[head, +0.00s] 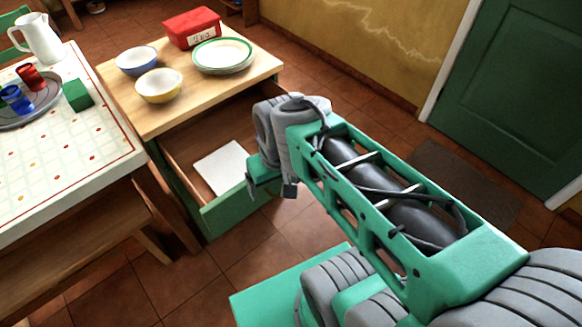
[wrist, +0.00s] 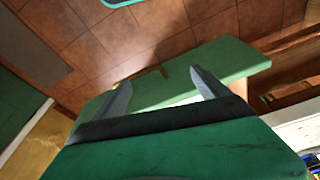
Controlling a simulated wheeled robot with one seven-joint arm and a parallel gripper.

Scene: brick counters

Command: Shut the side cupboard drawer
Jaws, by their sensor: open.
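The side cupboard (head: 270,62) has a green body and a wooden top. Its drawer (head: 225,210) is pulled out, with a green front and a wooden inside. A white flat item (head: 220,168) lies in it. In the wrist view the drawer front (wrist: 232,58) runs across just beyond my fingers, with a brass-coloured handle (wrist: 152,72) on it. My gripper (wrist: 163,92) is open with nothing seen held between its fingers. In the head view my gripper (head: 270,188) is at the right end of the drawer front. I cannot tell whether it touches; my arm hides part of the drawer's right side.
On the cupboard top are a blue bowl (head: 137,61), a yellow bowl (head: 158,86), stacked plates (head: 222,56) and a red box (head: 191,27). A table (head: 70,150) stands close on the left. Tiled floor (head: 270,245) is clear before the drawer.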

